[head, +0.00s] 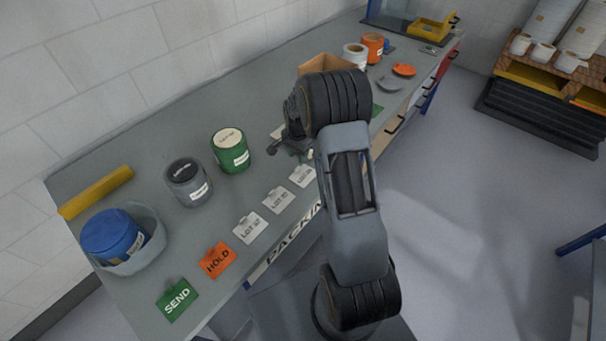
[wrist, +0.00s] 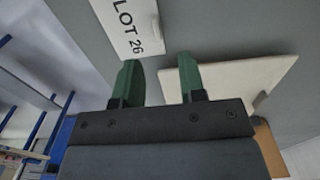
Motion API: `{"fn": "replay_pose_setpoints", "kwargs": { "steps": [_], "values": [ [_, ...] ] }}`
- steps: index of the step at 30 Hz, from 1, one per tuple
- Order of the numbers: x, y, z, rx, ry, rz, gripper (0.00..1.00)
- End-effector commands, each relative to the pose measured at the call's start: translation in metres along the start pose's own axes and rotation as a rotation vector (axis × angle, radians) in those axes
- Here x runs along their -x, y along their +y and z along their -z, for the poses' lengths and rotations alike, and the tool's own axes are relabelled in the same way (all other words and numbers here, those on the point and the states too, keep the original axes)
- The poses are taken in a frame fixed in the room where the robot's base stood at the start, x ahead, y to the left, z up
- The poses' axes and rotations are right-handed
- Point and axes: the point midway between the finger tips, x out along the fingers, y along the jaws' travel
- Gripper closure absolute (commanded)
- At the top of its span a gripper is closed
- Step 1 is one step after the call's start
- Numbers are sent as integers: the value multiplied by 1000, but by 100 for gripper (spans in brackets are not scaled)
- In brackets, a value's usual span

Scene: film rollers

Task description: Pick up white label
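Several white labels lie flat in a row along the front of the bench: one (head: 250,227), a second (head: 278,199) and a third (head: 303,175) closest to my gripper. In the wrist view a white label reading "LOT 26" (wrist: 128,22) lies just beyond my left finger. My gripper (head: 291,150) is over the bench near the third label. In the wrist view its two green fingers (wrist: 159,80) are apart with nothing held between them. A pale flat board (wrist: 238,88) lies beyond and right of the right finger, which partly covers it.
Left along the bench are an orange HOLD card (head: 217,261), a green SEND card (head: 177,299), a grey can (head: 188,182), a green can (head: 231,151) and a blue roll in a bowl (head: 114,235). A cardboard box (head: 325,66) stands behind my arm.

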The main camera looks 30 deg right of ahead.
Motion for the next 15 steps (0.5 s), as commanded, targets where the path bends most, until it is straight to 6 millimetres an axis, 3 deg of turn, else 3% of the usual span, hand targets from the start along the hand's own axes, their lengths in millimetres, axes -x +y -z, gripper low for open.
{"fn": "replay_pose_setpoints", "kwargs": {
  "steps": [5,15],
  "values": [
    [-8,0,-1,1,0,0,63],
    [-49,2,-4,1,-1,-1,63]
  ]
}}
